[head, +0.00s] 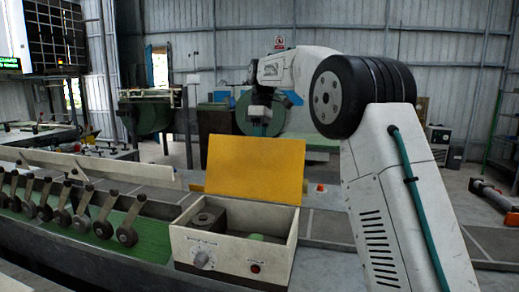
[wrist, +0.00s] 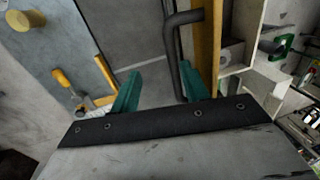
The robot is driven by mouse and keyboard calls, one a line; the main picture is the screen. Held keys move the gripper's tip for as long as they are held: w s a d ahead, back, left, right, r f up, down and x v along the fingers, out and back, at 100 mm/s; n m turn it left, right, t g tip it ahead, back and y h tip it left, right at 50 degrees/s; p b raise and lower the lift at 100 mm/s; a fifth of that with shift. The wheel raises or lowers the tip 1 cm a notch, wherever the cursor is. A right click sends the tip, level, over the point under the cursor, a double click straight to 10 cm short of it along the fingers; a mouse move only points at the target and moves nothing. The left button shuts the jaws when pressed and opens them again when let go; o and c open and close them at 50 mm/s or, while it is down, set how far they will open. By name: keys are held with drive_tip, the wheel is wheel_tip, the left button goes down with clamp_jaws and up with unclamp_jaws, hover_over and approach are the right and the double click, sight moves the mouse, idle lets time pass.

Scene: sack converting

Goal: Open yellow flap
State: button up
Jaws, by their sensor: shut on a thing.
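The yellow flap (head: 255,168) stands raised, tilted slightly back, along the rear edge of the cream box (head: 230,256), which is open at the top. In the wrist view the flap (wrist: 207,60) shows edge-on, with a dark bent handle (wrist: 174,45) on its outer face. My gripper (wrist: 158,82) has its teal fingers on either side of the handle's lower part and is shut on the handle; the right finger lies between handle and flap. In the head view the flap hides the handle and my fingertips; my wrist is above and behind it.
A yellow-handled tool (wrist: 64,80) lies left in the wrist view.

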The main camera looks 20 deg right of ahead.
drive_tip(key=r, duration=0.4)
drive_tip(key=d+r, duration=0.1)
drive_tip(key=shift+w+r, duration=0.35)
drive_tip(key=shift+r, duration=0.05)
